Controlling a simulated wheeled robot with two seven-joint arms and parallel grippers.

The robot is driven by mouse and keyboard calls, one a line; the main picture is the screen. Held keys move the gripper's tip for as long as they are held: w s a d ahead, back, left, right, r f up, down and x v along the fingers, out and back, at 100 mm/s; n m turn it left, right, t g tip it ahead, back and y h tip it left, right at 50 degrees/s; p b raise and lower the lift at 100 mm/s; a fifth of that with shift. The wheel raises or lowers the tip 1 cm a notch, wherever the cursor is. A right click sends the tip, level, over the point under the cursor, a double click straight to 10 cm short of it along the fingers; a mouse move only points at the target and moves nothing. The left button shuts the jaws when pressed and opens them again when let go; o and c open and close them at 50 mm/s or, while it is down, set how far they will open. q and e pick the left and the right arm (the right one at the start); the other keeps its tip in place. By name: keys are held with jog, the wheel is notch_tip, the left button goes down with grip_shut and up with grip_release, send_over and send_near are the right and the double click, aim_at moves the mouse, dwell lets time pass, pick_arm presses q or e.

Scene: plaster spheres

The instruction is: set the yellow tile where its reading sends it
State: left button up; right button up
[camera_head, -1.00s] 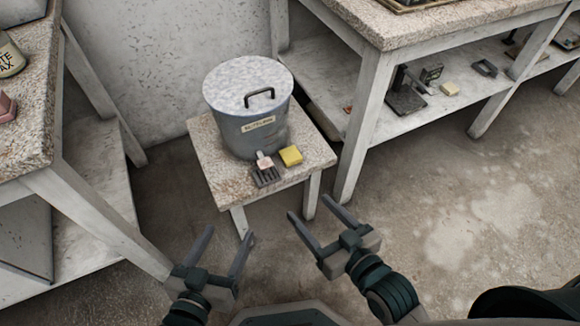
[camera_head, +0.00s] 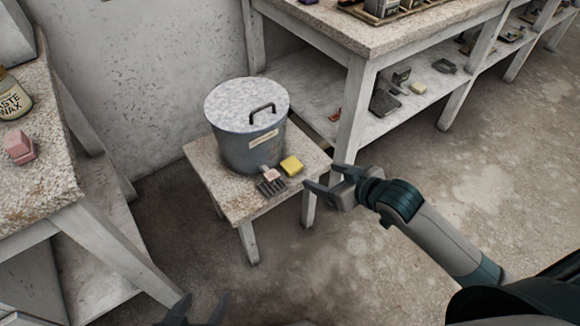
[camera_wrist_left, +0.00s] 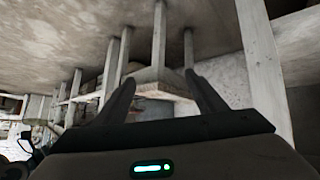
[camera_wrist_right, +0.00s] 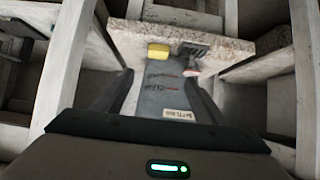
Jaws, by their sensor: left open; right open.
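The yellow tile (camera_head: 292,165) lies on the front of a small speckled stool (camera_head: 240,205), beside a lidded grey bin (camera_head: 250,150). In the right wrist view the yellow tile (camera_wrist_right: 158,50) appears upside down near the stool's edge. No reading on it is legible. My right gripper (camera_head: 320,180) is open and empty, just right of the stool and pointing toward it; in its wrist view the bin shows between the fingers. My left gripper (camera_head: 207,298) is open and empty at the bottom edge, well in front of the stool.
A bench with a wax tin (camera_head: 12,97) and a pink block (camera_head: 19,146) stands at left. The right-hand table (camera_head: 400,30) has a lower shelf with a pale yellow block (camera_head: 418,88). Floor in front is clear.

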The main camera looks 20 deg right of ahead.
jog(key=b, duration=0.3)
send_near(292, 165)
jog(key=w+a+f, duration=0.1)
jog(key=w, duration=0.1)
pick_arm(q)
jog(key=w+d+r+t+h, duration=0.1)
jog(key=w+d+r+t, duration=0.2)
jog(key=r+t, duration=0.3)
notch_tip(292, 165, up, 3)
jog(key=shift+w+d+h, duration=0.2)
jog(key=shift+w+h, duration=0.2)
jog(key=shift+w, duration=0.4)
pick_arm(e)
jog(key=shift+w+a+f, duration=0.15)
jog(key=shift+w+a, duration=0.15)
jog(key=shift+w, duration=0.05)
pick_arm(q)
jog(key=shift+m, duration=0.3)
